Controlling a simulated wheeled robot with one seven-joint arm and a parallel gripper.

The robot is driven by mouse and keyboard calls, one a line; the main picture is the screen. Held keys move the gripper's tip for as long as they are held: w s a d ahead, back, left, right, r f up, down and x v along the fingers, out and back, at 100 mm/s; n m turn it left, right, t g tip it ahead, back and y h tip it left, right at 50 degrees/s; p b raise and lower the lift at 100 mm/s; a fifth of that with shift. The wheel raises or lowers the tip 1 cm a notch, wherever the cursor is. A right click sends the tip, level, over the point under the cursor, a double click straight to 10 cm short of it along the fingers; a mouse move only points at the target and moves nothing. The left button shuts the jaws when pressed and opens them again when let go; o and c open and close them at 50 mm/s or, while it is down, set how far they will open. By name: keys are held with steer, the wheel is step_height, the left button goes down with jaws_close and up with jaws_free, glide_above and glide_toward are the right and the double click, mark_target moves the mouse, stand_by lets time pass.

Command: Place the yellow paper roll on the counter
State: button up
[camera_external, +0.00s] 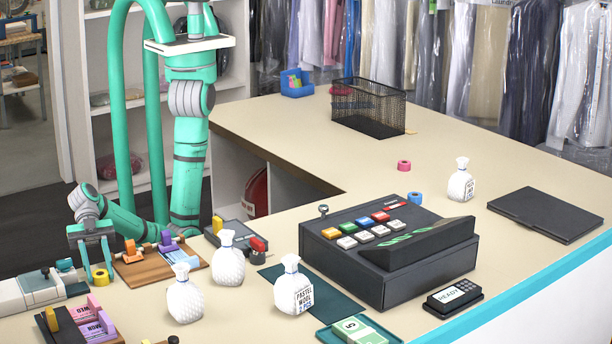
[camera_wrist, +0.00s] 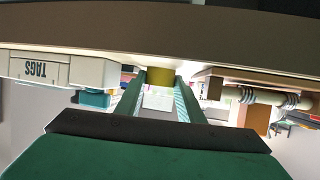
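The yellow paper roll (camera_external: 101,277) is at the left end of the counter (camera_external: 290,130), between the tag machine and a wooden tray. My gripper (camera_external: 98,268) points down over it, one finger on each side. In the wrist view the roll (camera_wrist: 160,76) fills the gap between the fingertips (camera_wrist: 160,84), so the gripper looks shut on it. The roll is at or just above counter level; I cannot tell whether its underside touches the surface.
Close by are the tag machine (camera_external: 40,288), a wooden tray (camera_external: 140,270) and a dark tray of pads (camera_external: 60,325). Blue (camera_external: 415,198) and pink (camera_external: 404,165) rolls lie farther back. The counter's back middle is clear.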

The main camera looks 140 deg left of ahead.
steer(key=shift+o, duration=0.7)
steer(key=shift+r, duration=0.15)
steer(key=v, duration=1.2)
